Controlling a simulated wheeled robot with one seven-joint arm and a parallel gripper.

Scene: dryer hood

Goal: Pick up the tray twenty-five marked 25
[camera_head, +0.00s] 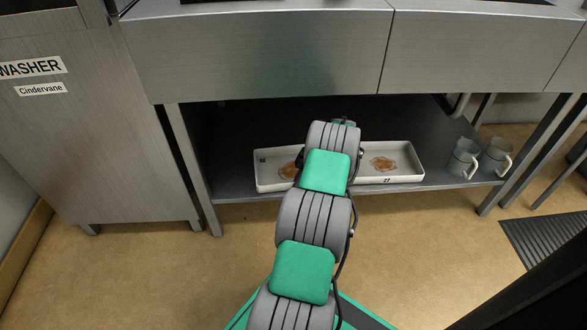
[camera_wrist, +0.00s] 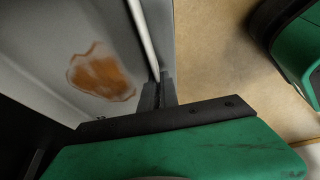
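In the head view, white tray surface with brown stains shows on the low shelf on both sides of my arm. The right part (camera_head: 408,176) has a front label that looks like 27. The left part (camera_head: 270,184) has a small dark mark inside, too small to read. My arm hides the middle, so I cannot tell whether this is one tray or two. My gripper is hidden there. In the wrist view, the two close fingers of my gripper (camera_wrist: 158,92) appear shut on the thin rim of a stained tray (camera_wrist: 115,35). No number shows there.
The low shelf (camera_head: 235,196) lies under a steel counter (camera_head: 260,55), with limited height above the trays. A washer (camera_head: 90,130) is at the left. A dark floor grate (camera_head: 548,238) lies at the right.

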